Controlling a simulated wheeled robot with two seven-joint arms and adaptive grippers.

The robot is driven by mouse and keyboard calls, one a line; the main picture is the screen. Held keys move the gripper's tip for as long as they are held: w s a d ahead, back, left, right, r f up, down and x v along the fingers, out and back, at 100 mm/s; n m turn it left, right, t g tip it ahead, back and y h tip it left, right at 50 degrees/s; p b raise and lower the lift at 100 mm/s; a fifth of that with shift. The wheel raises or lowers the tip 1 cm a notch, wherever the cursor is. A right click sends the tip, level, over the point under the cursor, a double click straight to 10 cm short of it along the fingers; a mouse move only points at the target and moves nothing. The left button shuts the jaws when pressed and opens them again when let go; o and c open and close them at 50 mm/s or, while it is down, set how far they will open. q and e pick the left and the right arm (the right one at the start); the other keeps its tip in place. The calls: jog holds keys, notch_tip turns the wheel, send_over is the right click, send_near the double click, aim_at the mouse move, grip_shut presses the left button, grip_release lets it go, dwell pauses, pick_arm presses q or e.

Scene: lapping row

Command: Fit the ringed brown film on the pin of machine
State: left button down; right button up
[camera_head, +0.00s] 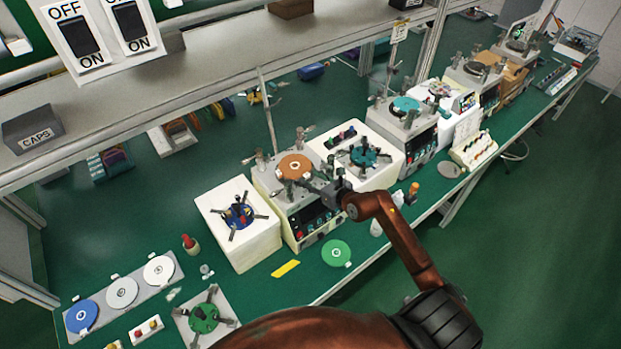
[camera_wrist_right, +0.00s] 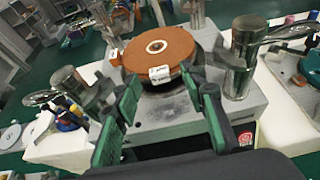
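The brown film (camera_head: 294,166) is a round disc with a pale ring at its centre and a white tab on its near edge. It lies on top of the machine (camera_head: 299,207), roughly centred over the grey round plate. In the right wrist view the film (camera_wrist_right: 176,45) looks nearly flat, with a small dark spot inside its ring; I cannot tell whether this is the pin. My right gripper (camera_head: 325,187) is at the machine's right front edge. Its green fingers (camera_wrist_right: 160,80) are apart, one on each side of the tab, with no visible grip. My left gripper is out of view.
Metal posts (camera_wrist_right: 240,68) flank the plate. A white block with a blue fixture (camera_head: 239,222) stands left, another with a teal fixture (camera_head: 364,155) right. A green disc (camera_head: 336,253) and yellow strip (camera_head: 286,268) lie in front. More machines (camera_head: 403,118) stand farther along the bench.

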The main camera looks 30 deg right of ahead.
jog(key=v, duration=1.1)
jog(key=shift+s, duration=0.1)
